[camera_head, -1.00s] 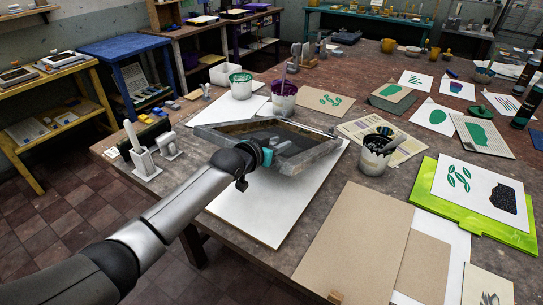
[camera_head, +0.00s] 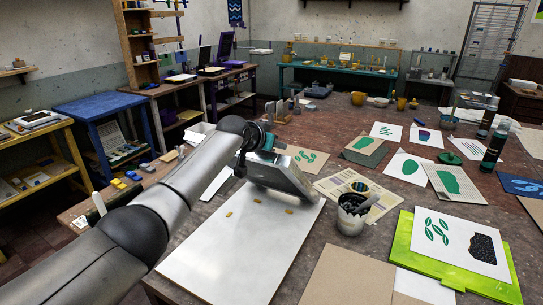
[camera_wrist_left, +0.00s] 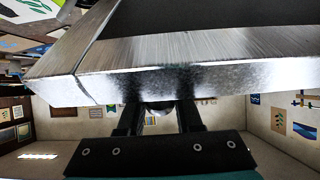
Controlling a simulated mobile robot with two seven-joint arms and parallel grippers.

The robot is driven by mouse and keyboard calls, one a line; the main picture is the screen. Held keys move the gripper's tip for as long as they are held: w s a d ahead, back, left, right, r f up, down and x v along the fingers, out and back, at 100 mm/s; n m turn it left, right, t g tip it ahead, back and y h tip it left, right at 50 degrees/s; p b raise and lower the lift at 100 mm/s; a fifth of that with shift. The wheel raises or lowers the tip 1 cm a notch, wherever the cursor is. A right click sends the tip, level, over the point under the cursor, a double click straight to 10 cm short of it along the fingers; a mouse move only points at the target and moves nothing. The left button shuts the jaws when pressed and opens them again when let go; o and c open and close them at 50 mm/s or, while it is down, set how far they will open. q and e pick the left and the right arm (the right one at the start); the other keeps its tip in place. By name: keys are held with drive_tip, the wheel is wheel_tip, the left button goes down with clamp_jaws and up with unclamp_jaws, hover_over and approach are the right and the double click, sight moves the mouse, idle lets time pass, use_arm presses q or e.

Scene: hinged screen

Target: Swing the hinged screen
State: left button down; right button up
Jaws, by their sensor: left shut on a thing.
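The hinged screen (camera_head: 284,174), a grey metal frame, is tilted up steeply at the far end of a white board (camera_head: 230,243) on the table. Its hinge is hard to make out. My left gripper (camera_head: 266,143) is shut on the raised edge of the frame; my own arm hides part of the screen. In the left wrist view the silver frame edge (camera_wrist_left: 215,80) crosses between the fingers (camera_wrist_left: 160,112), with dark mesh (camera_wrist_left: 190,18) beyond it. My right gripper is in neither view.
A dark-stained cup (camera_head: 351,213) stands right of the screen, on the near side of a newspaper sheet (camera_head: 345,187). Small yellow tabs (camera_head: 231,213) lie on the white board. A lime-green board (camera_head: 455,262) with a leaf print lies at the right. The white board's surface is otherwise bare.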

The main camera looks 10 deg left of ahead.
use_arm(q)
drive_tip(key=shift+w+d+r, duration=0.2)
drive_tip(key=shift+w+r, duration=0.2)
drive_tip(key=shift+r, duration=0.1)
drive_tip(key=c, duration=1.1)
unclamp_jaws()
drive_tip(key=o, duration=0.5)
drive_tip(key=shift+w+f, duration=0.1)
drive_tip(key=shift+f, duration=0.1)
